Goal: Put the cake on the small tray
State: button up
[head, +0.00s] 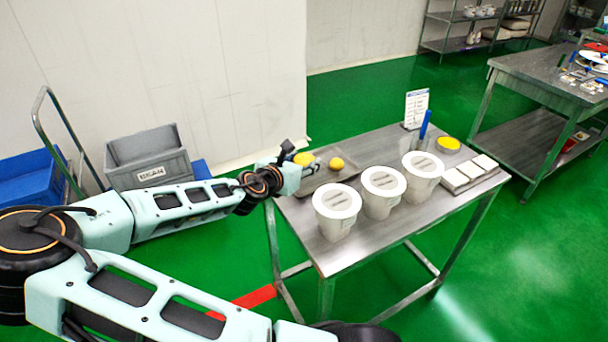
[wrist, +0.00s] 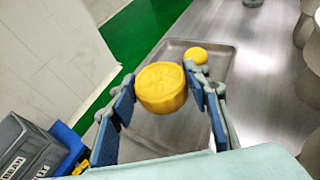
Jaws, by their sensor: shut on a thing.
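My gripper (wrist: 160,92) is shut on a round yellow cake (wrist: 161,87) with a pattern pressed into its top. In the wrist view the cake sits between the two blue finger pads, over the near part of the small metal tray (wrist: 221,60). I cannot tell whether it touches the tray. In the head view the held cake (head: 303,158) shows beside my gripper (head: 305,168), at the left end of the steel table. A smaller yellow ball-like piece (head: 336,163) lies on the tray's far part; it also shows in the wrist view (wrist: 196,55).
Three white lidded tubs (head: 383,190) stand right of the tray on the steel table (head: 330,250). Beyond them are white blocks (head: 470,172), a yellow disc (head: 448,144) and a sign (head: 416,108). Grey (head: 150,160) and blue crates stand left of the table.

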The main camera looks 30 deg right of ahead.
aim_at(304, 179)
jog(key=shift+w+d+f, duration=0.25)
jog(key=shift+w+f, duration=0.05)
jog(key=shift+f, duration=0.15)
jog(key=shift+w+d+f, duration=0.2)
jog(key=shift+w+f, duration=0.05)
jog(key=shift+f, duration=0.15)
jog(key=shift+w+d+f+b, duration=0.15)
jog(key=shift+f+b, duration=0.25)
jog(key=shift+f, duration=1.35)
jog(key=shift+f, duration=0.1)
jog(key=shift+f, duration=0.15)
jog(key=o, duration=1.2)
